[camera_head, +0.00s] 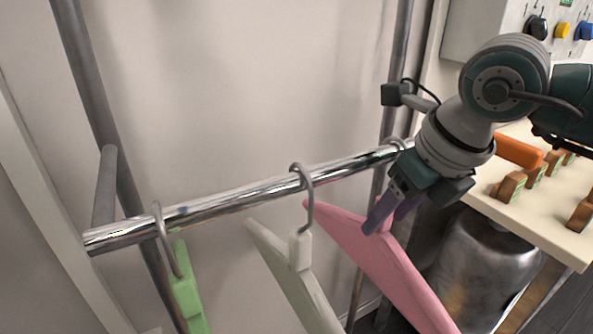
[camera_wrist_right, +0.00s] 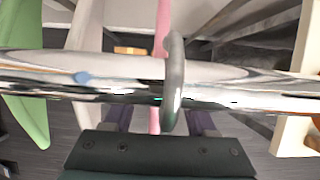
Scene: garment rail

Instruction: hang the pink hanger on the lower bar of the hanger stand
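The pink hanger (camera_head: 390,265) hangs below the right part of the shiny bar (camera_head: 240,195). Its grey hook passes over the bar in the right wrist view (camera_wrist_right: 174,75), and its pink body shows behind and below the bar. My right gripper (camera_head: 392,212) is just below the bar at the hanger's neck. In the right wrist view its purple fingers (camera_wrist_right: 160,120) stand apart on both sides of a thin pink strip, with gaps between. The gripper's body hides part of the neck in the head view. My left gripper is not in view.
A pale green-white hanger (camera_head: 300,255) hangs left of the pink one, and a green hanger (camera_head: 185,285) hangs near the bar's left end. A table (camera_head: 545,235) with wooden pieces stands at right, above a metal cylinder (camera_head: 480,260). A wall is behind the bar.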

